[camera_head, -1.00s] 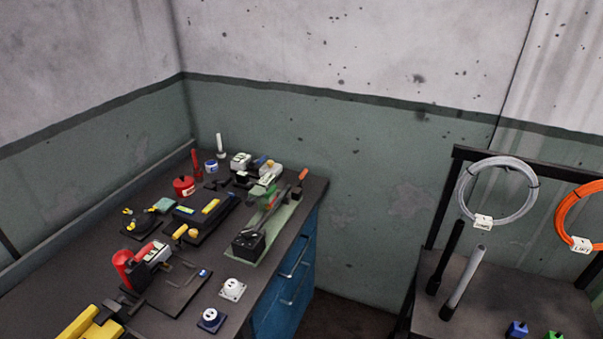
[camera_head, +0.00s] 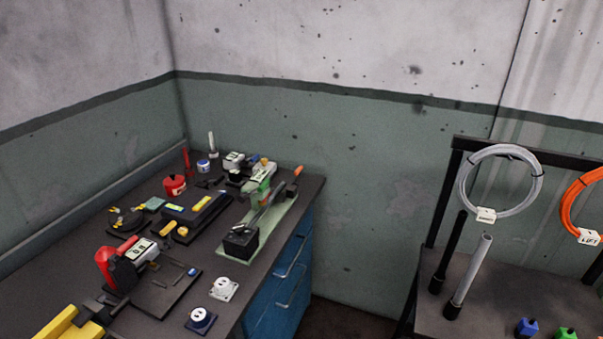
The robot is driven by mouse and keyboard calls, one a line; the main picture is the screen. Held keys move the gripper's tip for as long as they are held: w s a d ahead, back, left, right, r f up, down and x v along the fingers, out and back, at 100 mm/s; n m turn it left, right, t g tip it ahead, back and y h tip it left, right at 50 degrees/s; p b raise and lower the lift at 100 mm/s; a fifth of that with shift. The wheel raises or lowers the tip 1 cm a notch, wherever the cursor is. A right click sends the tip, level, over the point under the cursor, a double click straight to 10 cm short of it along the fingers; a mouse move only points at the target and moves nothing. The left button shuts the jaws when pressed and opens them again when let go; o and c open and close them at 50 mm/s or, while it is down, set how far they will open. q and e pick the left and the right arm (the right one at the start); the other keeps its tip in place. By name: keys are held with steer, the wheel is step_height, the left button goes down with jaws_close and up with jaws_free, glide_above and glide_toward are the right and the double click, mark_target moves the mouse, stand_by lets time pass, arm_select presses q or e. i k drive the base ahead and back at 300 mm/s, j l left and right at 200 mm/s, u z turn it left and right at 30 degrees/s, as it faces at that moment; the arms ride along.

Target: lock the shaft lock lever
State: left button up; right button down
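Neither of my grippers shows in the head view. No lever can be surely identified as the shaft lock lever at this size. A long device on a pale green plate (camera_head: 286,216) lies at the bench's right edge, with a black block (camera_head: 240,243) at its near end. A thin arm with an orange tip (camera_head: 298,170) sticks up at its far end. Nearer and left, a black device with a white label and a red part (camera_head: 104,266) stands beside a dark mat (camera_head: 150,300). Its details are too small to tell.
The dark workbench (camera_head: 262,262) has blue drawers (camera_head: 292,270) and a red pot (camera_head: 174,185). Yellow blocks (camera_head: 66,326) lie at the lower left. At right, a rack carries a grey cable coil (camera_head: 464,195) and an orange one (camera_head: 566,215). Floor shows between bench and rack.

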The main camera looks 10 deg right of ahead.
mark_target(296, 182)
steer(key=i+l+u, duration=0.45)
steer(key=l+u, duration=0.2)
steer(key=i+l+u, duration=0.15)
steer(key=l+u, duration=0.2)
